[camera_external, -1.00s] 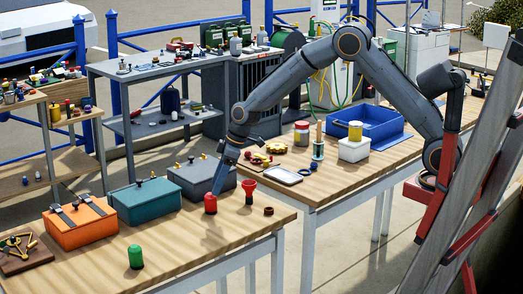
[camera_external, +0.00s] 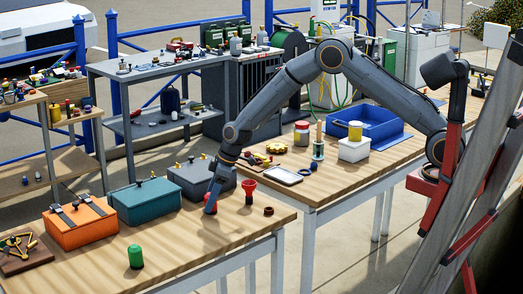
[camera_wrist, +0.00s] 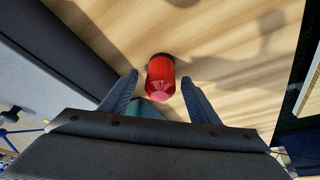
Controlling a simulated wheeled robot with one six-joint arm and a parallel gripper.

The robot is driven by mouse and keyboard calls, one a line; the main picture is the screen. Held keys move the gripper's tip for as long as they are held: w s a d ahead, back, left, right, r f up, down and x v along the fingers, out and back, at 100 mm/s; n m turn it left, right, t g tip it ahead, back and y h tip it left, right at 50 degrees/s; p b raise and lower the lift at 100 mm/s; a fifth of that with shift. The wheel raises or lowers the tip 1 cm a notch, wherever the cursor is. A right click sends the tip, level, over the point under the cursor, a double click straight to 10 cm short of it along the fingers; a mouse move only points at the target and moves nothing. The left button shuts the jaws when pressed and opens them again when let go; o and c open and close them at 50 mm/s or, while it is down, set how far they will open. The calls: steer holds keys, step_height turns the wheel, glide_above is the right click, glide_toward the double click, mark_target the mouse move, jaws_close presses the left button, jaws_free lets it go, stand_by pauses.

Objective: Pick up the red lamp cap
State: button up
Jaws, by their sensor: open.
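The red lamp cap (camera_external: 210,209) stands on the wooden bench near its front edge, mostly covered by my gripper in the external view. In the wrist view the red cap (camera_wrist: 160,75), with a dark rim at its far end, lies between my two fingertips. My gripper (camera_wrist: 160,84) is open, with a finger on each side of the cap and a visible gap to each. In the external view my gripper (camera_external: 213,190) points down and reaches the cap's height. The cap appears to rest on the bench.
A grey case (camera_external: 187,180), a teal case (camera_external: 145,203) and an orange case (camera_external: 80,226) line the back. A green cap (camera_external: 135,257) stands front left.

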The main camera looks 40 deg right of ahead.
steer(key=c, duration=1.2)
